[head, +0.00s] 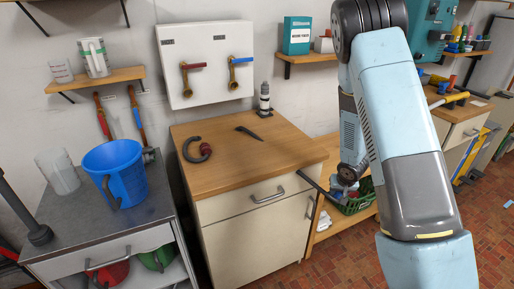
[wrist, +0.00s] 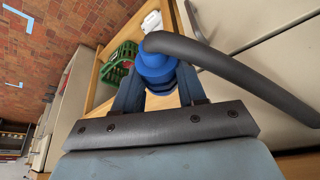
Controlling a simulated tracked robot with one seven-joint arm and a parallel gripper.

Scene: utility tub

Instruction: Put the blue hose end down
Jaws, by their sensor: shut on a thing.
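My gripper (wrist: 160,92) is shut on the blue hose end (wrist: 156,64), which sits between its two fingers in the wrist view. A dark grey hose (wrist: 235,68) curves from the blue end to the right. In the head view my arm reaches down at the right, with its wrist beside the wooden-topped cabinet (head: 245,150), and the gripper is small and partly hidden there. A second dark hose piece with a red end (head: 205,149) lies on that cabinet's top.
A green basket (head: 358,205) stands on a low shelf right of the cabinet; it also shows in the wrist view (wrist: 118,62). A blue jug (head: 115,170) stands on the grey counter at left. A wall panel (head: 207,62) bears red- and blue-handled taps. The cabinet top's front is clear.

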